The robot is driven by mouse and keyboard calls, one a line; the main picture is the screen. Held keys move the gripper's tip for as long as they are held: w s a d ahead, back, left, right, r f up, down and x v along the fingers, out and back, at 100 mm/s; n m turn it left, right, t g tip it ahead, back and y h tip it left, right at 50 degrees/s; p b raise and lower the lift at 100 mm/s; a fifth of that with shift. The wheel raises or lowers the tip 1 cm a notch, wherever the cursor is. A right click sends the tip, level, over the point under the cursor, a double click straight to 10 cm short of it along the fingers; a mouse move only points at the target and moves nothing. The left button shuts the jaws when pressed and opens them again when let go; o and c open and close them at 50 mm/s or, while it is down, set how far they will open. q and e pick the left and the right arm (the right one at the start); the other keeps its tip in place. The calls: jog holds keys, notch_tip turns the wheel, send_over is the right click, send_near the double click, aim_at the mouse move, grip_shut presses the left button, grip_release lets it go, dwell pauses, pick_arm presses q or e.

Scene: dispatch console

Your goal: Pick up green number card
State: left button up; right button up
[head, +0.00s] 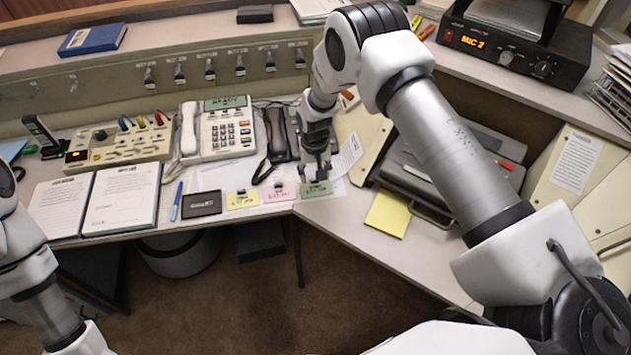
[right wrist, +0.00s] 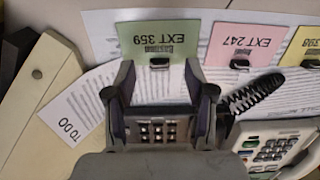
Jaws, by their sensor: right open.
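The green number card (head: 318,189) lies on the desk at the right end of a row of cards, near the desk's front edge. In the right wrist view the green card (right wrist: 148,35) reads EXT 359 and has a small black clip-like piece on it. My right gripper (head: 316,172) is just behind the card in the head view, pointing down. In the right wrist view my right gripper (right wrist: 160,82) is open, its fingertips just short of the card, with the black piece between and ahead of them. My left arm shows at the lower left, but its gripper is out of view.
A pink card (head: 281,192) and a yellow card (head: 242,200) lie to the left. A dark handset phone (head: 276,135) stands close behind, its coiled cord (right wrist: 255,92) near the gripper. A yellow pad (head: 387,213) lies to the right. Printed sheets lie under the cards.

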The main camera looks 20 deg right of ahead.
jog(key=f, duration=0.2)
jog(key=shift+w+d+f, duration=0.1)
jog(key=shift+w+f, duration=0.15)
jog(key=shift+f, duration=0.1)
jog(key=shift+s+r, duration=0.1)
jog(key=c, duration=0.4)
pick_arm(q)
jog(key=shift+w+r, duration=0.1)
jog(key=shift+r, duration=0.2)
pick_arm(e)
jog(key=c, duration=0.5)
jog(key=shift+o, duration=0.2)
jog(key=shift+r, duration=0.1)
jog(key=shift+r+b, duration=0.4)
jog(key=shift+r, duration=0.1)
notch_tip(320, 180, up, 2)
jog(key=shift+r+b, duration=0.2)
jog(key=shift+b, duration=0.35)
pick_arm(q)
notch_tip(320, 180, down, 6)
jog(key=b, duration=0.4)
jog(key=shift+f, duration=0.2)
pick_arm(e)
jog(key=s+a, duration=0.3)
jog(key=s, duration=0.4)
jog(key=s+a+r, duration=0.1)
jog(key=s+a, duration=0.2)
jog(key=s, duration=0.4)
jog(key=shift+s+r, duration=0.2)
jog(key=shift+s, duration=0.2)
